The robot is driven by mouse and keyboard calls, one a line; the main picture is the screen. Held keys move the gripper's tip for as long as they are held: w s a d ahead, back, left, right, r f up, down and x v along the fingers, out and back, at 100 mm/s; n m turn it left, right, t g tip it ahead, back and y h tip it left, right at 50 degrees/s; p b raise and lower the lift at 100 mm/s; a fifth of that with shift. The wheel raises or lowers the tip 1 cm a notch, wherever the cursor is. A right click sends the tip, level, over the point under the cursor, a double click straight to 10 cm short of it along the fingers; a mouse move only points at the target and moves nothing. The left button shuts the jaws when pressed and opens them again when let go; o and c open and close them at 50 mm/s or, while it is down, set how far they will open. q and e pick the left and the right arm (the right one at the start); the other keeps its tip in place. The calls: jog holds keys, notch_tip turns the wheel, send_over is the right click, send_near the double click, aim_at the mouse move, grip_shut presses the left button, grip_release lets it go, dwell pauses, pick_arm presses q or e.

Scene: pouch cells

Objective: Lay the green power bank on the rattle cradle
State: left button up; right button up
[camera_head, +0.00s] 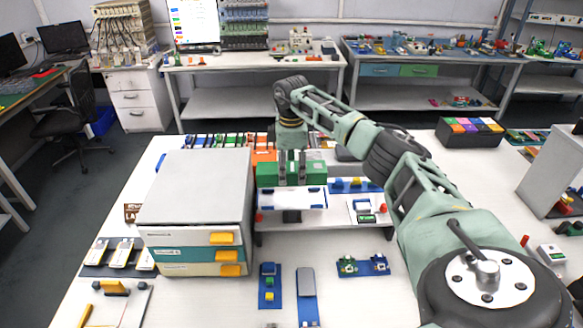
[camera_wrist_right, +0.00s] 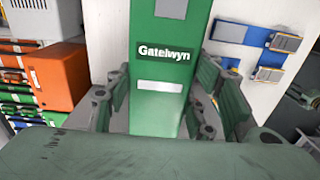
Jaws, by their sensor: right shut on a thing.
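The green power bank (camera_head: 266,174) is held by my right gripper (camera_head: 292,180) above the raised white shelf in the middle of the table. In the right wrist view the green power bank (camera_wrist_right: 158,110), with a "Gatelwyn" label, lies between the two fingers of my right gripper (camera_wrist_right: 158,108). A white piece with blue ends (camera_head: 291,199) shows just in front of and below the power bank; I cannot tell whether they touch, or whether this piece is the rattle cradle. My left gripper is not in view.
A grey-topped drawer cabinet (camera_head: 195,187) with yellow handles stands close left of the shelf. A blue strip with yellow parts (camera_head: 355,186) lies right of the power bank. An orange box (camera_head: 263,155) is behind. Blue strips and small boards lie on the table in front.

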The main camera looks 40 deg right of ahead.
aim_at(291, 167)
notch_tip(291, 167, down, 2)
jog(key=shift+f+b, duration=0.2)
jog(key=shift+b, duration=0.4)
jog(key=shift+f+b, duration=0.75)
jog(key=shift+f, duration=0.85)
jog(key=shift+p, duration=0.8)
jog(key=shift+f+b, duration=0.75)
jog(key=shift+f, duration=0.55)
jog(key=o, duration=1.5)
jog(key=shift+o, duration=0.2)
jog(key=shift+a, duration=0.1)
jog(key=shift+s, duration=0.1)
notch_tip(291, 167, up, 12)
jog(key=shift+r, duration=0.1)
